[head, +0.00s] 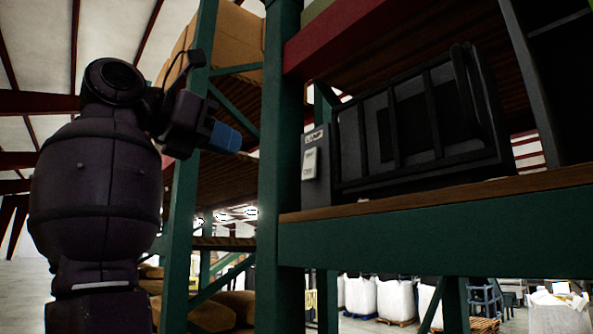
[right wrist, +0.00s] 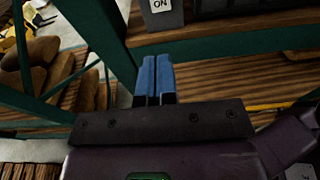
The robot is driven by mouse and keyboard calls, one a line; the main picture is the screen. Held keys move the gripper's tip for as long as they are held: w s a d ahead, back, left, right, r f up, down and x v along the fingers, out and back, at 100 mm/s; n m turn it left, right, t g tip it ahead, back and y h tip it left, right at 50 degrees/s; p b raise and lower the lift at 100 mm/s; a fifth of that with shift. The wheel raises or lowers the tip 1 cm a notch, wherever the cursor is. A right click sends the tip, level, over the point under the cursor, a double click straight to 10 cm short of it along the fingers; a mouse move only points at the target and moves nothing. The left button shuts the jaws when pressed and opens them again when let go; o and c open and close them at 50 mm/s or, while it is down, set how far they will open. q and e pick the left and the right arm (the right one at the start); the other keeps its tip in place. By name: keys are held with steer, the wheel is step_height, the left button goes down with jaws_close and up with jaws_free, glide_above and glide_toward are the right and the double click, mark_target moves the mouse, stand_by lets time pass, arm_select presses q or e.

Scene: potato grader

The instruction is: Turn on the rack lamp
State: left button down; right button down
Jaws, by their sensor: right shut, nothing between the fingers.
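The rack lamp (head: 372,122) is a dark panel behind a black cage on the rack shelf in the head view, and its panel looks dark. A grey box (head: 317,185) with a small label stands at its left end, carrying a white switch plate (head: 309,163). My left gripper is not in view.
A green upright post (head: 281,140) stands just left of the switch box. The shelf has a wooden board (head: 440,195) over a green beam (head: 430,235), with a red beam (head: 350,35) above. Brown sacks (right wrist: 42,50) lie on a lower rack level.

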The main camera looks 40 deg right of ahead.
mark_target(307, 175)
steer(key=shift+d, duration=0.1)
steer(key=d, duration=0.4)
steer(key=d+f, duration=0.1)
steer(key=d, duration=0.4)
steer(key=w+d+f, duration=0.1)
steer(key=d, duration=0.3)
steer(key=shift+d+f+p, duration=0.1)
steer(key=shift+d+p, duration=0.2)
steer(key=shift+p, duration=0.1)
steer(key=shift+w+d+f+h+b, duration=0.1)
steer(key=shift+d+f+h+b, duration=0.25)
steer(key=shift+h+b, duration=0.15)
steer(key=shift+d+f+h+b, duration=0.1)
steer(key=shift+h+b, duration=0.3)
steer(key=shift+h, duration=0.3)
steer(key=shift+r, duration=0.25)
